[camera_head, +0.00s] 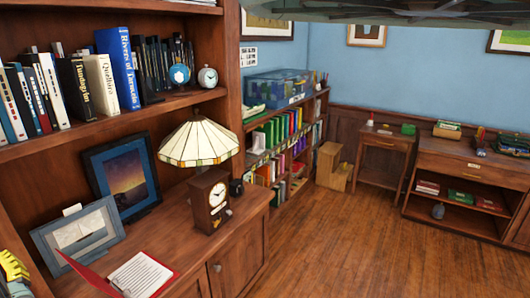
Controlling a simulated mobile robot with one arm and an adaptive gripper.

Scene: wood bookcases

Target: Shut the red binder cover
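A red binder lies open on the wooden cabinet top at the bottom left, near the front edge. Its red cover (86,272) is on the left, tilted up from the page side. A white sheet with printed lines (140,274) lies on the right half, with a red border around it. The binder's lower part is cut off by the picture's bottom edge. I cannot make out my gripper in this view.
Two picture frames (82,236) stand behind the binder. A lamp (199,142) and a wooden clock (210,201) stand to the right. A yellow and black object (14,268) is at the left edge. Open wood floor (345,240) lies right of the cabinet.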

